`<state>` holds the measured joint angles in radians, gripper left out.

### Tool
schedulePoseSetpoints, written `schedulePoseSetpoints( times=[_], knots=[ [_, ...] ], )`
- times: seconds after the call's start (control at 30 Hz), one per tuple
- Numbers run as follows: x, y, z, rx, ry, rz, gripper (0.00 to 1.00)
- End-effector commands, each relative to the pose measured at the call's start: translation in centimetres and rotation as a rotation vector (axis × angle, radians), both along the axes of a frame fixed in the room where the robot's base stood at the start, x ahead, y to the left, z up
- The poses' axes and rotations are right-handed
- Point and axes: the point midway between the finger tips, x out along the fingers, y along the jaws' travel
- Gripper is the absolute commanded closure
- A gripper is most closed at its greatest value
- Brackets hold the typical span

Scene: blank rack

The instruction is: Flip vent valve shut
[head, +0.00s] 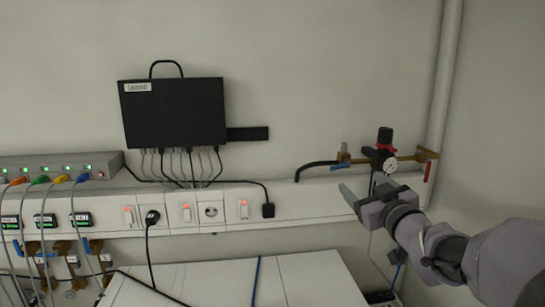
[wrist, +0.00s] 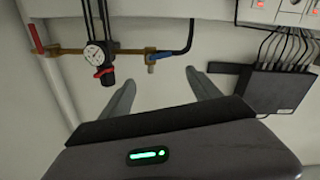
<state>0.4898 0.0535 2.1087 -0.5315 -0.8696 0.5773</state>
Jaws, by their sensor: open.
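A brass pipe assembly on the wall carries a black regulator (head: 385,140) with a white gauge (head: 390,164). A blue lever (head: 341,165) is at its left end and a red lever (head: 428,171) hangs down at its right end. No readable label shows which is the vent valve. The wrist view, turned over, shows the red lever (wrist: 36,37) at the left and the blue lever (wrist: 151,68) near the centre. My gripper (head: 363,190) is open and empty, in front of and below the assembly. Its fingertips (wrist: 160,78) appear on either side of the blue lever, apparently not touching it.
A white wall trunking (head: 310,205) with switches and sockets runs below the assembly. A black box (head: 172,113) with cables hangs at the left. A black hose (head: 312,166) leaves the pipe leftward. A vertical white pipe (head: 445,75) stands at the right. White cabinets (head: 310,280) lie below.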

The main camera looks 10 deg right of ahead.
Motion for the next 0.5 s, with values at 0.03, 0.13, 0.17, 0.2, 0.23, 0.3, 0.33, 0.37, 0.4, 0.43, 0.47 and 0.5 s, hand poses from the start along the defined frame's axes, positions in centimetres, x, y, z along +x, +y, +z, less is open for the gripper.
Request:
schedulePoseSetpoints(
  times=[0.03,0.13,0.17,0.2,0.23,0.3,0.33,0.37,0.4,0.43,0.47,0.5],
  knots=[
    [1.3,0.1,0.2,0.003,0.002,0.003,0.28],
    [4.1,0.1,0.3,0.001,0.002,0.003,0.28],
    [4.9,0.1,0.4,0.002,0.002,0.003,0.28],
    [5.9,0.1,0.4,0.002,0.002,0.001,0.28],
    [6.7,0.1,0.4,0.001,0.001,0.002,0.28],
    [8.4,0.1,0.4,0.001,0.001,0.002,0.28],
    [8.9,0.1,0.4,0.0,0.001,0.002,0.28],
    [9.5,0.0,0.4,0.001,0.001,0.001,0.28],
    [10.1,0.0,0.4,0.001,0.001,0.0,0.28],
    [10.5,0.0,0.3,0.001,0.001,0.0,0.28],
    [10.8,0.0,0.3,0.001,0.001,0.0,0.28],
    [11.1,0.0,0.3,0.001,0.0,0.0,0.28]
  ],
)
